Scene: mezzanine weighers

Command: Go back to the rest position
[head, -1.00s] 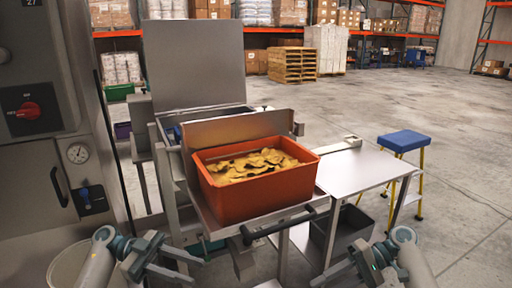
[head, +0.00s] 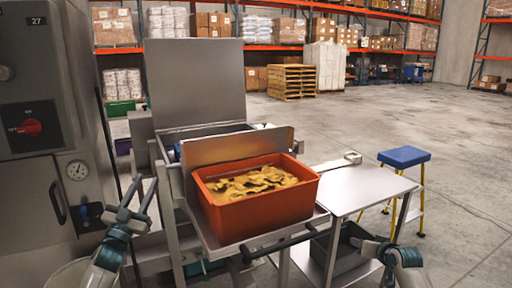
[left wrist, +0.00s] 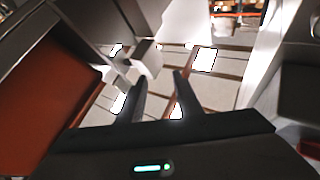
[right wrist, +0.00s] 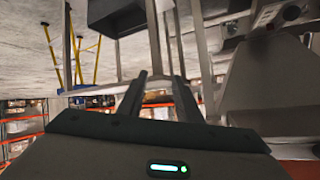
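My left gripper (head: 140,192) is raised at the lower left of the head view, in front of the grey cabinet. Its two fingers stand apart with nothing between them, and they also show parted in the left wrist view (left wrist: 160,85). My right gripper (head: 362,243) is low at the bottom right of the head view, by the front of the side table, and only partly clear there. In the right wrist view its fingers (right wrist: 160,85) are parted and nothing is held. Both grippers are apart from the orange crate (head: 262,213), which holds yellowish pieces.
The crate sits on a metal weigher frame with a dark front handle (head: 280,243). A steel side table (head: 365,188) stands right of it, with a blue-topped stool (head: 404,157) beyond. The grey cabinet (head: 40,120) is close at left. Open floor lies to the right.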

